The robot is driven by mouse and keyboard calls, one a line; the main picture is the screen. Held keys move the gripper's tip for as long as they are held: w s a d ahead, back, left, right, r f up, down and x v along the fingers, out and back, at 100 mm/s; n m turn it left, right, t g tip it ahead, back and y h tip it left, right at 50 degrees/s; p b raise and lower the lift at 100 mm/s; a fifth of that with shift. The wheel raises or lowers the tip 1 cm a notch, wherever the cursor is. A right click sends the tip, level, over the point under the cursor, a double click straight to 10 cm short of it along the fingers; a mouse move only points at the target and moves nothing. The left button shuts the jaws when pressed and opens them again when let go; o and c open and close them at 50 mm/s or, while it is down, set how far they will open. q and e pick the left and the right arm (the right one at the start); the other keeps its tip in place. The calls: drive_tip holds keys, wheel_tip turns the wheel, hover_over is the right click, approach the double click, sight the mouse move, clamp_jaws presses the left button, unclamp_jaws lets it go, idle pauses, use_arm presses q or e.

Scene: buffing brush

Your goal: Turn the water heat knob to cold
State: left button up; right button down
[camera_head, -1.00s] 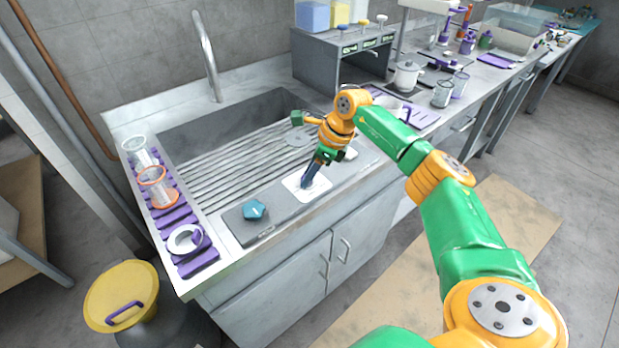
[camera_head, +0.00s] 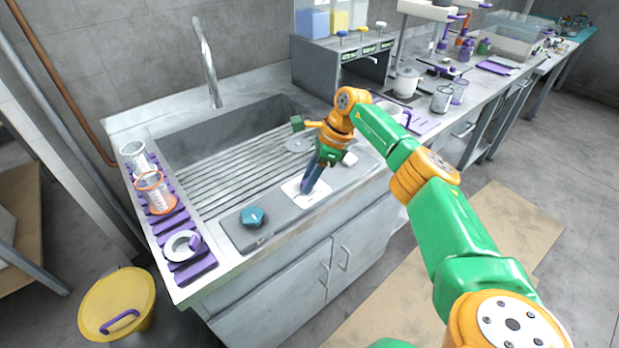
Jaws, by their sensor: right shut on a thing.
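The sink's front panel (camera_head: 285,215) carries a blue faceted knob (camera_head: 252,216) at its left, a white square plate (camera_head: 293,190) in the middle and a small white piece (camera_head: 349,159) at its right. A dark blue upright handle (camera_head: 311,180) stands tilted on the white plate. My right gripper (camera_head: 322,160) is above the plate and shut on the upper part of this handle. The fingertips and the grip are partly hidden. I cannot tell from any marking which of these is the water heat knob. My left gripper is out of view.
A tall faucet (camera_head: 206,62) rises behind the sink basin (camera_head: 225,125). Cups and a ring stand on a purple rack (camera_head: 190,268) at the left. A grey dispenser (camera_head: 318,65) and a white pot (camera_head: 407,80) stand beyond my arm. A yellow-lidded bin (camera_head: 117,300) is at lower left.

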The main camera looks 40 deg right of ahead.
drive_tip(key=c, duration=0.6)
unclamp_jaws()
drive_tip(key=shift+d+r, duration=0.15)
drive_tip(key=shift+r, duration=0.2)
drive_tip(key=b+v, duration=0.1)
drive_tip(key=v, duration=0.5)
drive_tip(key=shift+s+r, duration=0.1)
